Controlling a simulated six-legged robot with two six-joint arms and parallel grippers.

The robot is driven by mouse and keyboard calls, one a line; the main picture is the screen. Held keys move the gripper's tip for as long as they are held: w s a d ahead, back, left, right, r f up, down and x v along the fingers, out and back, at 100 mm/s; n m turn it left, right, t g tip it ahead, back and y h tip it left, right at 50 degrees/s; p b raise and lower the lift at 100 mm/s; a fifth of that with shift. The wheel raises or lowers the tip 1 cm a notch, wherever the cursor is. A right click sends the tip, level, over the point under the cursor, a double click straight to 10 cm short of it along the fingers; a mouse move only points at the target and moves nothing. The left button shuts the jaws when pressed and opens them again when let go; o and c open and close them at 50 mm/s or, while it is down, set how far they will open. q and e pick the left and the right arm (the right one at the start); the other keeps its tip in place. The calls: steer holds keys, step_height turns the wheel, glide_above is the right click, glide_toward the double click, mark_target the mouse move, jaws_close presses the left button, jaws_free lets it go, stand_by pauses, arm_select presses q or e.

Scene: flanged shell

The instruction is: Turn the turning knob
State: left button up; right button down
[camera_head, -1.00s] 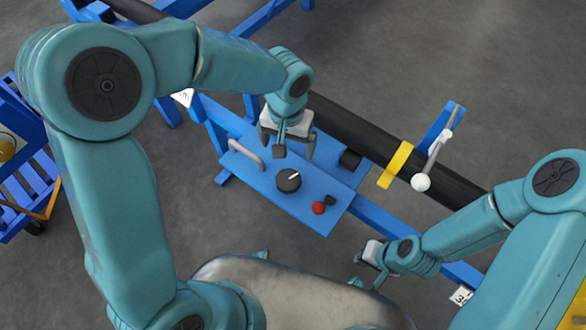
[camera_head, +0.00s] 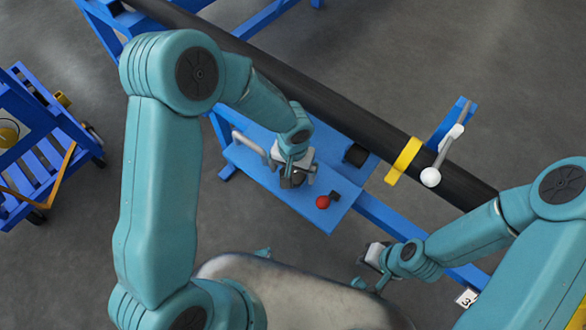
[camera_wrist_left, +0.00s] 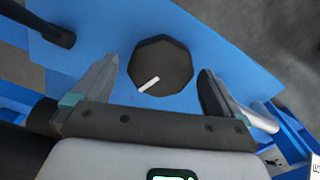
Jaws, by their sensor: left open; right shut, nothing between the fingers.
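The turning knob (camera_wrist_left: 160,65) is a black, many-sided dial with a white pointer line, set on a blue panel (camera_wrist_left: 75,70). In the left wrist view it lies between the fingers of my left gripper (camera_wrist_left: 158,88), with a gap on each side. In the head view my left gripper (camera_head: 292,178) is over the panel and hides most of the knob. My left gripper is open. My right gripper (camera_head: 368,275) is shut and empty, low on the right and away from the panel.
A red button (camera_head: 323,202) and a grey handle (camera_head: 248,146) are on the panel (camera_head: 305,208). A black pipe (camera_head: 350,118) with a yellow band (camera_head: 404,160) and a white-balled lever (camera_head: 430,177) runs behind. A blue cart (camera_head: 45,150) stands at the left.

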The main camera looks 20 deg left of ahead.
arm_select(q)
steer(key=c, duration=1.1)
steer(key=shift+o, duration=0.2)
